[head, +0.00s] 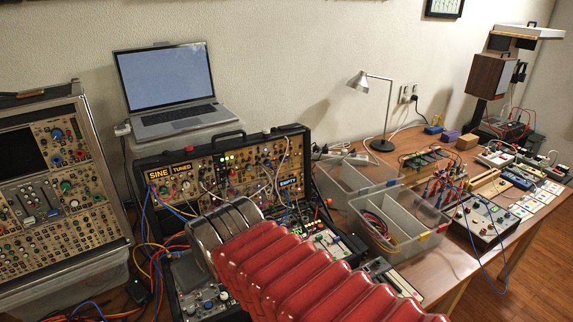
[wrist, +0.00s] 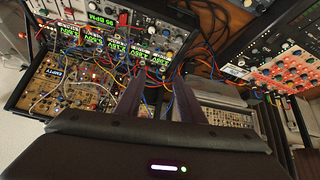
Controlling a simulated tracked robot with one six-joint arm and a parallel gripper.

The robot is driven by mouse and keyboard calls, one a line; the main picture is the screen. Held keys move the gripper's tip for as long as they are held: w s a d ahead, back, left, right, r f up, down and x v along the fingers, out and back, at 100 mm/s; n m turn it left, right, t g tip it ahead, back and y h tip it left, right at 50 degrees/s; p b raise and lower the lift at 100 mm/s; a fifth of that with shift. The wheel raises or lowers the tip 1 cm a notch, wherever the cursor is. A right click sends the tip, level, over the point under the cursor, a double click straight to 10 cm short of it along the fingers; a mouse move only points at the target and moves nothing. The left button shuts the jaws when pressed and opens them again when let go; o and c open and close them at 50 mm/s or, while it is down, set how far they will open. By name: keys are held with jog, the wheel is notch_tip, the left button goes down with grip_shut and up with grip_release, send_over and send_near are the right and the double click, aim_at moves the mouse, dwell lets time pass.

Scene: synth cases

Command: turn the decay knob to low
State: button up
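A modular synth case (head: 225,170) with knobs, patch cables and labels reading SINE and TUNED stands at the middle of the head view. Its knob names are too small to read, so I cannot tell which is the decay knob. Tan panels with cables (wrist: 75,85) show at the left of the wrist view. My gripper (wrist: 157,85) is open there, its two fingers apart with no knob visibly held between them. Cables and modules lie beyond the fingertips. In the head view my red ribbed arm covers the lower front of the case, and the fingertips cannot be made out.
A laptop (head: 168,92) stands behind the case. Another synth case (head: 60,190) stands at the left. Clear plastic bins (head: 385,235), a desk lamp (head: 372,85) and wired boxes (head: 490,218) crowd the wooden table at the right. Loose cables hang around the case.

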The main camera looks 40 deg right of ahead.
jog(key=w+d+r+m+t+h, duration=0.1)
jog(key=w+d+m+t+h, duration=0.15)
jog(key=w+d, duration=0.8)
jog(key=t+h, duration=0.2)
jog(key=t, duration=0.6)
send_near(284, 161)
jog(key=d+v, duration=0.1)
jog(key=v, duration=0.5)
jog(key=shift+a+r, duration=0.15)
jog(key=shift+r, duration=0.15)
jog(key=shift+w, duration=0.1)
jog(key=x, duration=1.3)
jog(key=shift+w+f, duration=0.2)
jog(key=shift+w, duration=0.2)
jog(key=shift+c, duration=0.5)
